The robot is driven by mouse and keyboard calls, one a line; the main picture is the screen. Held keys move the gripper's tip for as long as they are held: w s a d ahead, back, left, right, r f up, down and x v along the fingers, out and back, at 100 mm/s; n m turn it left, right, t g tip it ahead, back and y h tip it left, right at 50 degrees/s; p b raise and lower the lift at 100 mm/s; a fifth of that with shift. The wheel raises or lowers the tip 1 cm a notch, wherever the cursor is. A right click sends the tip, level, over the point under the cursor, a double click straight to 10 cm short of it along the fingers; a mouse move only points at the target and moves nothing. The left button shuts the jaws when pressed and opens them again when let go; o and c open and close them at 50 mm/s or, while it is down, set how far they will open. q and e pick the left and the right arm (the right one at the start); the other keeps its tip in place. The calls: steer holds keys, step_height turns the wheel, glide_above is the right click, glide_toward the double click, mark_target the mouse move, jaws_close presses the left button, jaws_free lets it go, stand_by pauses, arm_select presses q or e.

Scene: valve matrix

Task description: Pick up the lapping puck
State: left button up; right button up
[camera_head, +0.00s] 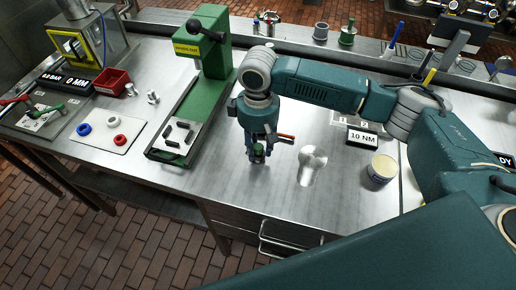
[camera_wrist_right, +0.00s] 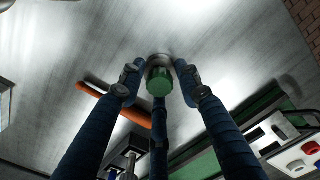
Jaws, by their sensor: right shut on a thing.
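The lapping puck (camera_wrist_right: 159,80) shows in the right wrist view as a green knob on a round metal disc, between the fingertips of my right gripper (camera_wrist_right: 160,76). The fingers are shut on it from several sides. In the head view my right gripper (camera_head: 258,158) points down over the bare bench, right of the green press, with a bit of the green puck (camera_head: 258,149) between its fingers. I cannot tell whether the puck touches the bench. My left gripper is not in view.
An orange-handled tool (camera_head: 286,137) lies close beside the right gripper; it also shows in the wrist view (camera_wrist_right: 100,93). A green press (camera_head: 215,60) stands left. A shiny metal valve part (camera_head: 312,165), a cream tin (camera_head: 382,169) and a "10 NM" sign (camera_head: 363,138) are right.

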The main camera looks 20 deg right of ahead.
mark_target(258, 146)
step_height(258, 146, up, 20)
steer(key=b, duration=0.2)
steer(key=shift+f, duration=0.2)
steer(key=o, duration=0.7)
steer(key=c, duration=0.4)
